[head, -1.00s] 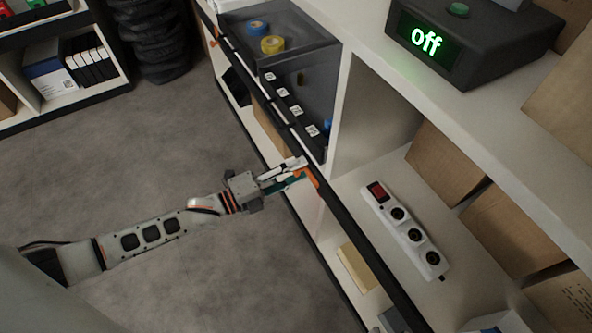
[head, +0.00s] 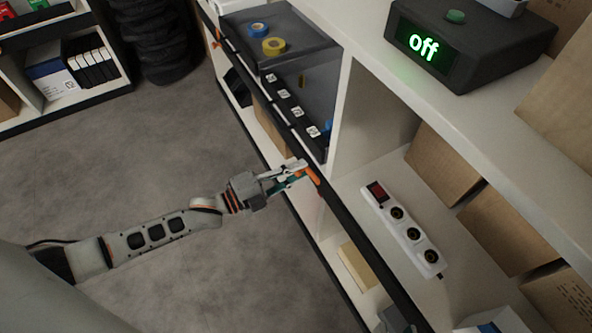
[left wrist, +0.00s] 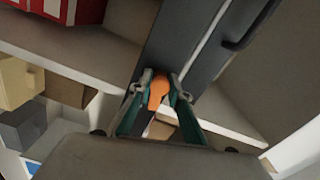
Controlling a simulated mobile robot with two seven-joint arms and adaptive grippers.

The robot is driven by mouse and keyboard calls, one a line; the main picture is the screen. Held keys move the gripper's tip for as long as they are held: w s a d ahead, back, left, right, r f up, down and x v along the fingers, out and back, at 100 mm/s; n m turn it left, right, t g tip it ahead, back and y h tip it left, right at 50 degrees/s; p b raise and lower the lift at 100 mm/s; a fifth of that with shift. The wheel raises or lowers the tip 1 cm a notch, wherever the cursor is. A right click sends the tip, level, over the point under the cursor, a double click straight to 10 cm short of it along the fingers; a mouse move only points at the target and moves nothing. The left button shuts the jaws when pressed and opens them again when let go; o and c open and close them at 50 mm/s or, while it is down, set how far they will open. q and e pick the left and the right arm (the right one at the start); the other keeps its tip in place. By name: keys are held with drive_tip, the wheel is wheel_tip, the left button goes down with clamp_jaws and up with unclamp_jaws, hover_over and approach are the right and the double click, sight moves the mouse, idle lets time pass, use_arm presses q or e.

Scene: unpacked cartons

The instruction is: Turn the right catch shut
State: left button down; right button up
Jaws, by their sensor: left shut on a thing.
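The right catch is a small orange lever (head: 313,176) on the dark bar (head: 350,228) along the shelf front. In the left wrist view the orange catch (left wrist: 158,91) stands between my two fingers, with its rounded end near the fingertips. My left gripper (head: 299,173) is closed on it; the left wrist view shows the gripper (left wrist: 160,82) with a fingertip on each side. The fingers partly hide the catch in the head view. Another orange catch (head: 217,44) sits at the far left end of the bar. My right gripper is not in view.
A dark bin (head: 318,85) with blue and yellow tape rolls stands behind the bar. A white power strip (head: 408,228) lies on the shelf to the right. A black box (head: 470,45) displays "off" above. Open floor lies left of the shelf.

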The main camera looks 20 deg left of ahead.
use_arm(q)
drive_tip(key=n+p, duration=0.1)
drive_tip(key=n, duration=0.2)
drive_tip(key=shift+r+n, duration=0.15)
drive_tip(key=shift+n, duration=1.05)
drive_tip(key=shift+n+p, duration=0.35)
drive_tip(key=shift+n, duration=1.95)
drive_tip(key=shift+n+p, duration=0.4)
drive_tip(key=shift+n, duration=2.2)
use_arm(e)
drive_tip(key=shift+d+f+n+h, duration=0.15)
drive_tip(key=shift+d+n, duration=0.35)
drive_tip(key=shift+d, duration=0.25)
drive_tip(key=shift+d+f+n+h, duration=0.15)
drive_tip(key=shift+d+n, duration=0.35)
drive_tip(key=shift+d, duration=0.25)
use_arm(q)
drive_tip(key=shift+f, duration=0.2)
